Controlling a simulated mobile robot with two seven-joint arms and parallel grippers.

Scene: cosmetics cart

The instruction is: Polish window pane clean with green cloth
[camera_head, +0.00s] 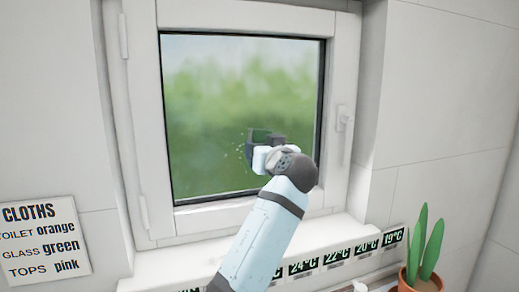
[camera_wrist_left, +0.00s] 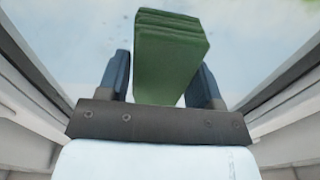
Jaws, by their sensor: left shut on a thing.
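The window pane (camera_head: 215,95) fills the white frame in the head view, with a blurred green and pale scene behind it. Small white specks show on it just left of my gripper. My left gripper (camera_head: 262,138) is in front of the lower right part of the pane. It is shut on a folded green cloth (camera_wrist_left: 170,60), seen between both fingers of the left gripper (camera_wrist_left: 164,78) in the left wrist view. In the head view the cloth is mostly hidden by the gripper. I cannot tell whether the cloth touches the glass. My right gripper is not in view.
The white window frame (camera_head: 145,110) has a handle (camera_head: 345,118) on its right side. A cloth sign (camera_head: 42,240) at left reads orange for toilet, green for glass, pink for tops. Temperature labels (camera_head: 303,267) line the sill. A potted plant (camera_head: 425,250) stands at lower right.

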